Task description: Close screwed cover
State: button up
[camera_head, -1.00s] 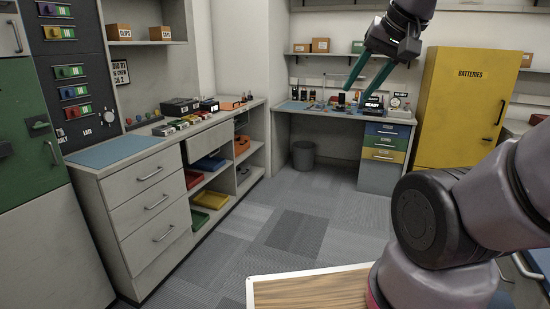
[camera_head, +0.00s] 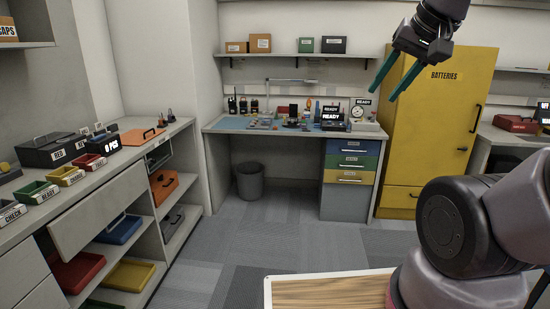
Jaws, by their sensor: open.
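My gripper (camera_head: 396,74) is in the upper right of the head view. Its two teal fingers are apart and nothing is between them. It hangs in the air, in front of the yellow cabinet in the picture. A screwed cover cannot be made out. Several small items, among them dark radios (camera_head: 243,105), stand on the far workbench (camera_head: 228,124). They are too small to tell whether one of them has a cover.
The left counter (camera_head: 100,183) holds small bins and black boxes. A grey waste bin (camera_head: 250,181) stands under the workbench, left of its coloured drawers (camera_head: 350,162). The yellow batteries cabinet (camera_head: 430,135) stands right of them. Carpet floor (camera_head: 290,240) ahead is clear.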

aim_at(293, 108)
jog(key=i+u, duration=0.15)
jog(key=i, duration=0.55)
jog(key=i+u, duration=0.15)
jog(key=i, duration=0.55)
jog(key=i+l+u, duration=0.15)
jog(key=i, duration=0.55)
jog(key=i+z, duration=0.15)
jog(key=i, duration=0.3)
jog(key=i+j+z, duration=0.1)
jog(key=i, duration=0.35)
jog(key=i+j+z, duration=0.15)
jog(key=i, duration=0.3)
jog(key=i+j+z, duration=0.1)
jog(key=i, duration=0.35)
jog(key=i+j+z, duration=0.35)
jog(key=i+j, duration=0.1)
jog(key=i, duration=0.1)
